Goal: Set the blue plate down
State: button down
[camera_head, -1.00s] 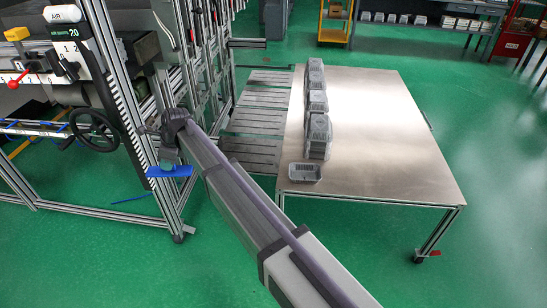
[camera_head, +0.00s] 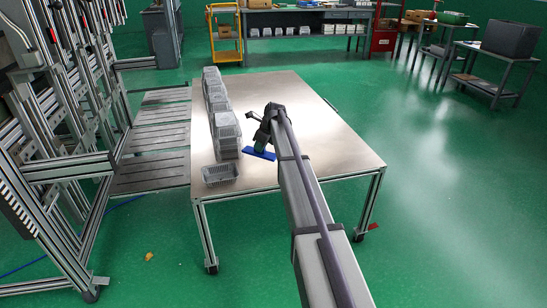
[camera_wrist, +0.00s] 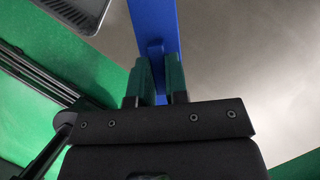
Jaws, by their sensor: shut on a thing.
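The blue plate (camera_head: 259,154) is a flat strip at the end of my arm, over the near part of the metal table (camera_head: 300,135). In the wrist view the blue plate (camera_wrist: 157,28) runs up from between the fingers, with table surface behind it. My gripper (camera_wrist: 160,75) is shut on the plate's narrow tab. In the head view my gripper (camera_head: 261,144) is small and partly hidden by the wrist. I cannot tell whether the plate touches the table.
A single foil tray (camera_head: 219,174) lies at the table's near left corner, left of the plate. Stacked foil trays (camera_head: 226,130) stand in a row behind it along the left side. The right part of the table is clear. A metal frame (camera_head: 70,140) stands to the left.

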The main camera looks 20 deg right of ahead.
jog(key=shift+m, duration=0.4)
jog(key=d+f+b, duration=0.1)
jog(key=f+b, duration=0.1)
jog(key=d+f+b, duration=0.2)
jog(key=f+b, duration=0.1)
jog(key=s+d+f+b, duration=0.1)
jog(key=d+f+b, duration=0.1)
jog(key=f, duration=0.1)
jog(key=shift+d+f, duration=0.1)
jog(key=shift+d, duration=0.15)
jog(key=shift+f+b, duration=0.6)
jog(key=shift+b, duration=0.2)
jog(key=c, duration=1.1)
grip_release()
jog(key=shift+o, duration=0.2)
jog(key=shift+r, duration=0.1)
jog(key=p+v, duration=1)
jog(key=shift+s+r, duration=0.25)
jog(key=shift+r, duration=0.05)
